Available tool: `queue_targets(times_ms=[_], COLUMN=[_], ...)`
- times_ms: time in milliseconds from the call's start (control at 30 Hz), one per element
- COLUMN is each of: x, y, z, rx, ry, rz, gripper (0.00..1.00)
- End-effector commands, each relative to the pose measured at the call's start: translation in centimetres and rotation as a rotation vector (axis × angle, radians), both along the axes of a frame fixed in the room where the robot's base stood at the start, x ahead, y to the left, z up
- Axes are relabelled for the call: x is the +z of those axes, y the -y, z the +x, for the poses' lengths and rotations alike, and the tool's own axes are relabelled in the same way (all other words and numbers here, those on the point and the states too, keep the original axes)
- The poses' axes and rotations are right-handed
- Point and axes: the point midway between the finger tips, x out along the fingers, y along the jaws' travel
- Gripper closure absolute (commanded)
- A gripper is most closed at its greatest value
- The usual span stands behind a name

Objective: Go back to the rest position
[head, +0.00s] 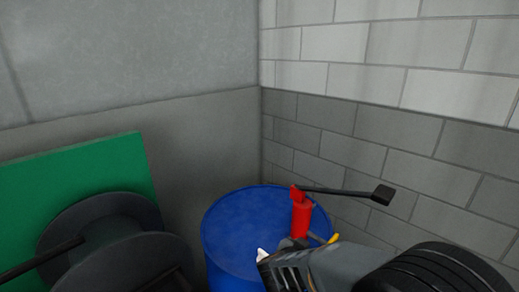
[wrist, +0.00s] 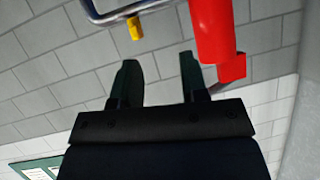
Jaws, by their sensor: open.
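My gripper (head: 276,250) is low in the head view, in front of the blue drum's top, with my arm reaching in from the lower right. In the wrist view its two dark fingers (wrist: 158,78) stand apart with nothing between them. A red upright tool (head: 301,218) with a long black lever (head: 345,193) stands on the blue drum (head: 238,235), just beyond my gripper. The red tool (wrist: 213,30) also shows in the wrist view, near the right finger. Whether they touch is unclear. My arm hides part of the drum.
A green panel (head: 110,165) and a dark spool-like object (head: 105,225) are at the left. A grey block wall (head: 400,130) rises behind the drum, and its lever points toward it. A small yellow part (head: 333,238) is by the red tool. Space above the drum is open.

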Motion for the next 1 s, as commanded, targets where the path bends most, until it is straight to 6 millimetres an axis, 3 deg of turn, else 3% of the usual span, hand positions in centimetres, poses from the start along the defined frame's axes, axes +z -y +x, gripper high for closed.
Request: queue_targets(times_ms=[167,300,367,467,533,700,800,1000], x=[-1.5,-1.0,-0.7,-0.2,0.2,2.2,3.7,5.5], y=[-7.1,-11.3,-11.9,-11.2,-9.6,-3.4,-0.7,1.0], z=[1.4,-1.0,-2.8,-6.3,-8.8,-13.7,-14.7,-14.9], rx=[0.383,0.681,0.781,0.888,0.918,0.864,0.816,0.764], ry=[-0.054,-0.203,-0.295,-0.472,-0.598,-0.821,-0.829,-0.749], rz=[0.248,0.397,0.425,0.423,0.392,0.245,0.169,0.150], gripper=[0.60,0.60,0.60,0.60,0.60,0.60,0.60,0.60])
